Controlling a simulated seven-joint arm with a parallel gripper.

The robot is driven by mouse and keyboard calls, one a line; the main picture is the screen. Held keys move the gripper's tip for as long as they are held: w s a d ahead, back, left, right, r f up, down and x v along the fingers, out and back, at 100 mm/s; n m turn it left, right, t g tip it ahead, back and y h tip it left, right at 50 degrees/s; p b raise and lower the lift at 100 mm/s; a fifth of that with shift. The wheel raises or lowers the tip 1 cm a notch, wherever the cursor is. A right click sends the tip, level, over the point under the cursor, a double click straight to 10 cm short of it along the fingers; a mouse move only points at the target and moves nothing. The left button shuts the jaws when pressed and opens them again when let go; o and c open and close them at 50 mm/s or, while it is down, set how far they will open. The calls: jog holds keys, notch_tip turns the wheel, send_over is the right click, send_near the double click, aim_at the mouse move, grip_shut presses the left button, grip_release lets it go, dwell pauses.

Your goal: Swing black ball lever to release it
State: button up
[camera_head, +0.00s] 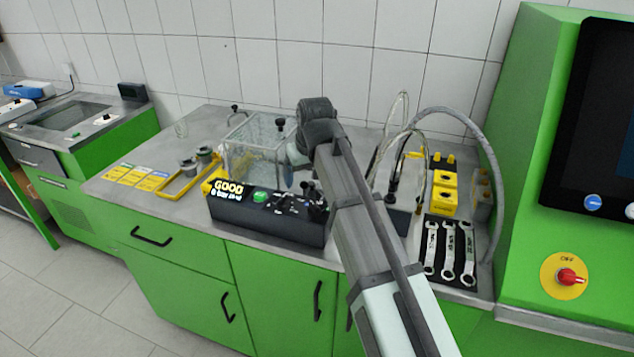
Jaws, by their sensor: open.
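A second black knob (234,108) shows at the back left of the box. Short dark levers (312,190) stand at the right end of the black control box; my arm crowds them, and I cannot tell which knob is the task's lever. My gripper (289,174) is small and partly hidden below my wrist, by the box's right side. It is open, with nothing seen in it; contact with a lever cannot be told.
The control box (265,220) has a "GOOD" display and green button. Yellow blocks (444,192), wrenches (450,250) and looping hoses (455,112) lie to the right. A yellow frame (185,178) stands left. The counter's front left is mostly clear.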

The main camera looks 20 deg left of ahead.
aim_at(305, 182)
jog(key=shift+r, duration=2.3)
